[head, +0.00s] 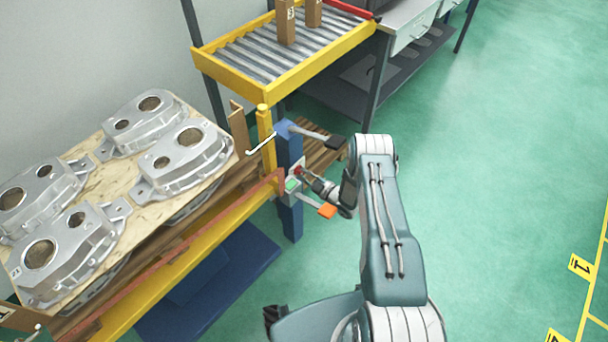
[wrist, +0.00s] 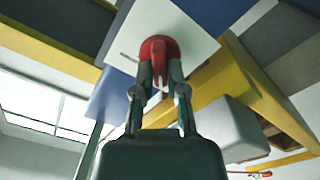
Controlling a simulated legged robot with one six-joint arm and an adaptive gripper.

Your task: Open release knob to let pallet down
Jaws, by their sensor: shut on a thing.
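The red release knob (wrist: 158,46) sits on a white plate (wrist: 185,28) in the wrist view. My gripper (wrist: 160,70) is shut on the knob, with one finger on each side. In the head view the knob (head: 297,170) is a small red spot on the blue post (head: 289,150), partly covered by my gripper (head: 304,174). The pallet (head: 75,165) carries several grey aluminium castings (head: 188,155) and rests on a yellow lift frame (head: 180,255) at the left. The frame is raised above a blue base (head: 215,280).
A lever with a black end (head: 335,142) juts out above my gripper. An orange-tipped lever (head: 327,211) is just below, and a green part (head: 292,185) is beside the knob. A yellow roller conveyor (head: 280,60) stands behind. Open green floor (head: 500,170) lies right.

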